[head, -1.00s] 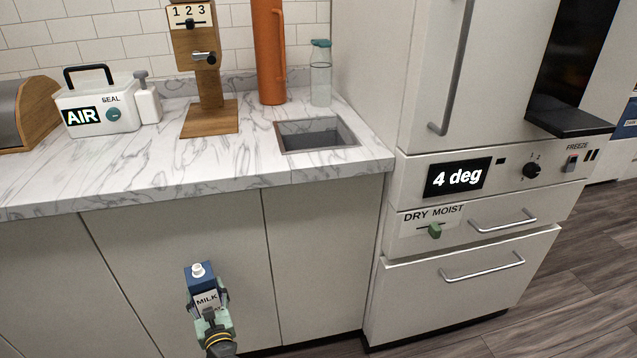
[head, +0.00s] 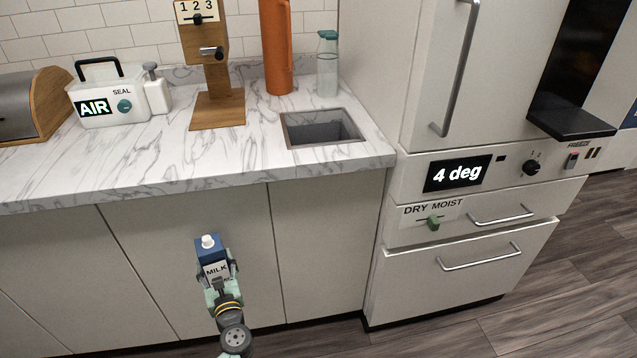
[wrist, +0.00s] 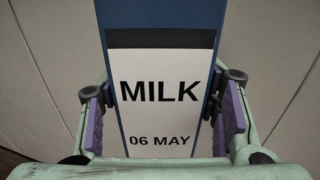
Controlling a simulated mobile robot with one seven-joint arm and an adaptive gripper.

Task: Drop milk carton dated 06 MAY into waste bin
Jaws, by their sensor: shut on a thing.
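The milk carton (head: 209,252) is blue with a white cap and a white label. In the wrist view its label reads MILK and 06 MAY (wrist: 160,90). My gripper (head: 217,271) is shut on the carton, with a purple-padded finger at each side of it in the wrist view (wrist: 165,115). The carton is upright or nearly so, in front of the lower cabinet doors and below the countertop edge. A square opening (head: 322,128) is set into the countertop at right; whether it is the waste bin I cannot tell.
The marble counter (head: 120,170) holds a white AIR SEAL device (head: 108,103), a wooden stand (head: 217,110), an orange cylinder (head: 276,50) and a clear bottle (head: 327,70). A fridge (head: 420,100) with drawers stands at right. The countertop's front is clear.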

